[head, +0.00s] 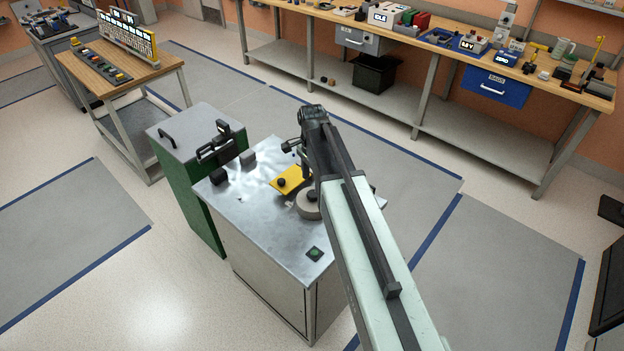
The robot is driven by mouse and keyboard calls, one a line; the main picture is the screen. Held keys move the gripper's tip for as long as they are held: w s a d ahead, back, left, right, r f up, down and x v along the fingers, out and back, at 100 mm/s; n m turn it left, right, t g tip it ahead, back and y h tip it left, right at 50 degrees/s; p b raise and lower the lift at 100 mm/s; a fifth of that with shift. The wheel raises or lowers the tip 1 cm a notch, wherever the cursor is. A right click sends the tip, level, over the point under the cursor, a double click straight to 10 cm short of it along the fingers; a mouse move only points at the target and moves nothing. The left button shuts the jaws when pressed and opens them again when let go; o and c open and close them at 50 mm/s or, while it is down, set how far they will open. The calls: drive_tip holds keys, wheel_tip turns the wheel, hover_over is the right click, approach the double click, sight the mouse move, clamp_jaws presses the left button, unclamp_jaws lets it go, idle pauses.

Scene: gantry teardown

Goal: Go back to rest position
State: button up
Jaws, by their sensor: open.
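My arm reaches from the lower right over a metal-topped cabinet (265,238). My gripper (292,147) is small and dark at the arm's far end, above the back of the cabinet top. It is open, and I see nothing held in it. A yellow plate (288,180) with a dark knob lies below it on the top. A round grey disc (308,204) sits beside the plate, partly hidden by my arm. My arm also covers the right part of the cabinet top.
A green bin with a grey lid (190,135) stands against the cabinet's left side. A wooden cart (115,80) is further left. A long workbench (440,50) with tools and boxes runs along the back wall. The floor (190,285) at the front left is clear.

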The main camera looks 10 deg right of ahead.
drive_tip(key=shift+r, duration=0.85)
drive_tip(key=shift+f, duration=0.1)
